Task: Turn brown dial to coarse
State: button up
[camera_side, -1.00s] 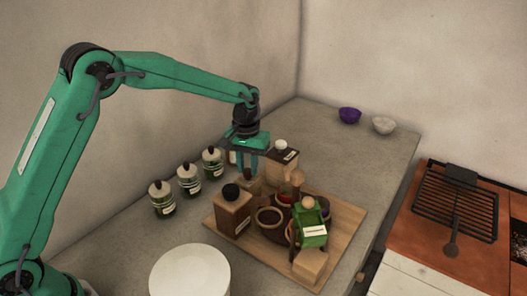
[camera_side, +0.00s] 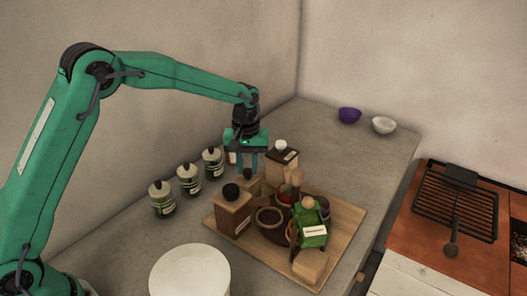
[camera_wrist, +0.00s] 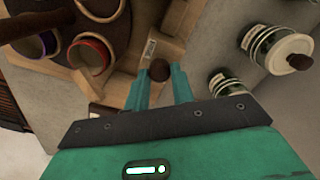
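The brown dial (camera_side: 247,174) is a round dark knob on top of a small wooden mill (camera_side: 249,187) at the back of the wooden board. In the wrist view the dial (camera_wrist: 160,70) shows between the tips of my gripper (camera_wrist: 163,76). My gripper (camera_side: 247,168) points down over this mill, with one finger on each side of the dial. The fingers are apart, and a narrow gap seems to show beside the dial. I cannot tell whether a fingertip touches it. The dial's scale cannot be read.
Small bowls (camera_side: 269,217) fill the middle. Several jars (camera_side: 189,179) stand left.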

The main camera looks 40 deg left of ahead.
aim_at(248, 169)
jog(key=o, duration=0.4)
jog(key=shift+r, duration=0.1)
jog(key=shift+o, duration=0.2)
jog(key=shift+r, duration=0.1)
notch_tip(248, 169, up, 7)
jog(key=shift+r, duration=0.3)
